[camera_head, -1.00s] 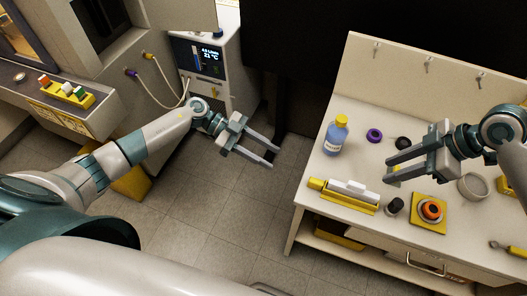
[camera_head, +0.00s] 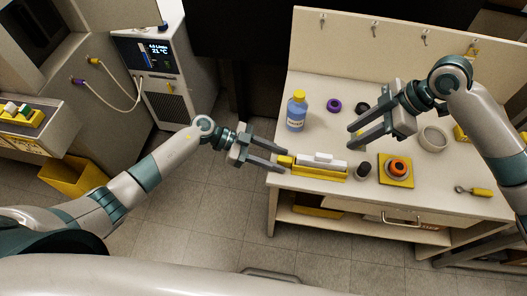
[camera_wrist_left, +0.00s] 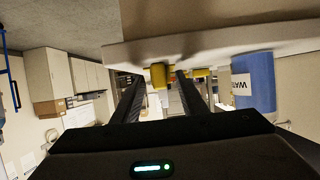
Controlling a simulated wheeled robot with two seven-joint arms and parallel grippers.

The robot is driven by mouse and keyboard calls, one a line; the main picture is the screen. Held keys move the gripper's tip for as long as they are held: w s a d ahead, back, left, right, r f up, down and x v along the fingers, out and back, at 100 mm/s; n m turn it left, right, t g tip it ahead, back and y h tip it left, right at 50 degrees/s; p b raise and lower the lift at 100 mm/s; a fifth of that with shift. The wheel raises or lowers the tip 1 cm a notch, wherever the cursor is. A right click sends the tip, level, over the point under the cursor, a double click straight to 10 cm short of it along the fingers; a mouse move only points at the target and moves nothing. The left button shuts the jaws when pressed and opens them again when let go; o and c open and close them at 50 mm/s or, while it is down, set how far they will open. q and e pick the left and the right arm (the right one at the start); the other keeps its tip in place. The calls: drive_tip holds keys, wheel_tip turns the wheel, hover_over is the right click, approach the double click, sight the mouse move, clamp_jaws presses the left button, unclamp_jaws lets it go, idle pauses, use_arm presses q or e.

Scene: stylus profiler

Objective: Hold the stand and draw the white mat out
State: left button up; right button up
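A yellow stand (camera_head: 318,174) with a raised white piece (camera_head: 323,159) along its top lies near the front left edge of the white table. I cannot tell whether this white piece is the mat. My left gripper (camera_head: 284,159) is open and empty, its fingertips at the table's left edge, close to the stand's yellow left end (camera_head: 286,161). In the left wrist view a yellow part (camera_wrist_left: 158,75) shows between its open fingers; contact cannot be told. My right gripper (camera_head: 353,136) is open and empty above the table, behind and right of the stand.
A blue bottle (camera_head: 296,113) with a yellow cap stands behind the stand; it shows in the left wrist view (camera_wrist_left: 254,80). A dark knob (camera_head: 363,169) and a yellow block with an orange ring (camera_head: 396,170) sit right of the stand. Purple and black rings lie farther back.

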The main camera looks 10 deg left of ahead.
use_arm(q)
drive_tip(key=shift+x, duration=0.85)
clamp_jaws()
use_arm(e)
drive_tip(key=shift+c, duration=0.5)
